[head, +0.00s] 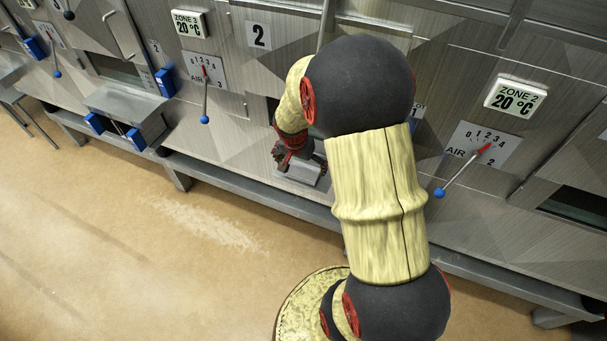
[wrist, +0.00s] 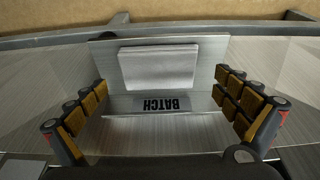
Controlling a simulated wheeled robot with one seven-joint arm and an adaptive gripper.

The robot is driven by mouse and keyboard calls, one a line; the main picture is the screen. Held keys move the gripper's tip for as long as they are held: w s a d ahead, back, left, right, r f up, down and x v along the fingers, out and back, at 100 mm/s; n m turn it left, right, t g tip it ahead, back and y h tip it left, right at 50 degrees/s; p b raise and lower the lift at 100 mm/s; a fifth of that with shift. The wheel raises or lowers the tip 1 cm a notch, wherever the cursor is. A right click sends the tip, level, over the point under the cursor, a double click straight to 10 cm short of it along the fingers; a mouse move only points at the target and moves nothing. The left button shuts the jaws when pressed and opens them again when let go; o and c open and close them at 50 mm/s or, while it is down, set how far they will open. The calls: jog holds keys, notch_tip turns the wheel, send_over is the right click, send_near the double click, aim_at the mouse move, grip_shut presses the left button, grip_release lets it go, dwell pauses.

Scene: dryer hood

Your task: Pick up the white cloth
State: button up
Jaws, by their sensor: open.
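The white cloth (wrist: 160,66) looks like a flat, folded square with a pale grey-white surface in the wrist view. It lies on a small metal shelf (wrist: 212,48), beside a dark label reading BATCH (wrist: 162,103), which shows upside down. My gripper (wrist: 161,92) is open, with its padded fingers to the left and right of the cloth and clear gaps on both sides. Nothing is between the fingers' pads in their grip. In the head view my gripper (head: 290,155) is over the small shelf at the machine's front, and my arm hides part of that area.
A steel machine front with levers (head: 205,100), blue-knobbed handles (head: 440,192) and temperature displays (head: 515,97) runs behind my gripper. Another shelf (head: 122,103) with blue parts juts out at the left. A metal rail (head: 250,197) runs low along the front. The floor (head: 130,240) before it is clear.

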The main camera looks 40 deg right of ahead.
aim_at(304, 173)
jog(key=shift+x, duration=1.25)
jog(key=shift+c, duration=0.3)
jog(key=c, duration=1)
jog(key=shift+o, duration=0.2)
jog(key=shift+r, duration=0.15)
